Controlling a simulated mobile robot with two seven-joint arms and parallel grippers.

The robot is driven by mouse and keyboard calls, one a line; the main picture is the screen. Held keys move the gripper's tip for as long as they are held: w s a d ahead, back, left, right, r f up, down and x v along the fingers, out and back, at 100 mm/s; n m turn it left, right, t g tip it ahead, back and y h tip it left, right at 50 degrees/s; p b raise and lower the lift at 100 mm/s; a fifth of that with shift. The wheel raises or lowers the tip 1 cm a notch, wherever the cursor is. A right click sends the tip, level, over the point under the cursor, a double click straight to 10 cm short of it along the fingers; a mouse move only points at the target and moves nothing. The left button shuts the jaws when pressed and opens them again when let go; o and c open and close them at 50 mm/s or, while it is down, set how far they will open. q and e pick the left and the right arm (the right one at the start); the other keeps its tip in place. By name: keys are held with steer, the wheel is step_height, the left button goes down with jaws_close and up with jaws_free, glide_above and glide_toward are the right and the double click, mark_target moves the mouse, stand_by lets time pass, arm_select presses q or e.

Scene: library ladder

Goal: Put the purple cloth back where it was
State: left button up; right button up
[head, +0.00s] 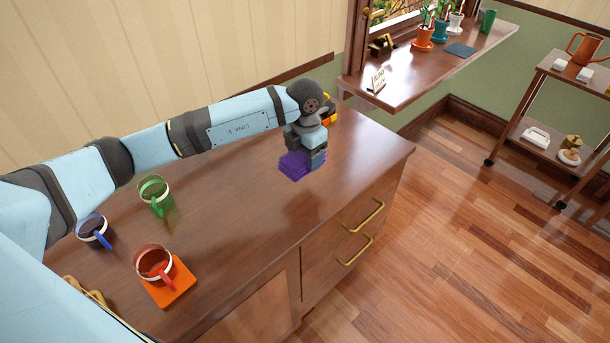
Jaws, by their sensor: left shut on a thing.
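The purple cloth (293,167) is a small folded piece at the back right part of the wooden cabinet top. My left gripper (313,160) points down at the cloth's right side and is shut on it. The gripper covers part of the cloth. I cannot tell whether the cloth rests on the top or is just above it. My right gripper is not in view.
On the cabinet top (225,215) stand a green mug (155,195), a blue mug (93,231) and a red mug (153,262) on an orange mat (177,284). A yellow-orange object (329,115) is partly hidden behind my wrist. A windowsill (440,62) holds potted plants; a wooden cart (540,132) stands right.

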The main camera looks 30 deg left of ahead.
mark_target(305, 184)
arm_select(q)
step_height(305, 184, down, 4)
steer(key=shift+r, duration=0.15)
step_height(305, 184, down, 4)
steer(key=shift+r, duration=0.1)
steer(key=o, duration=0.9)
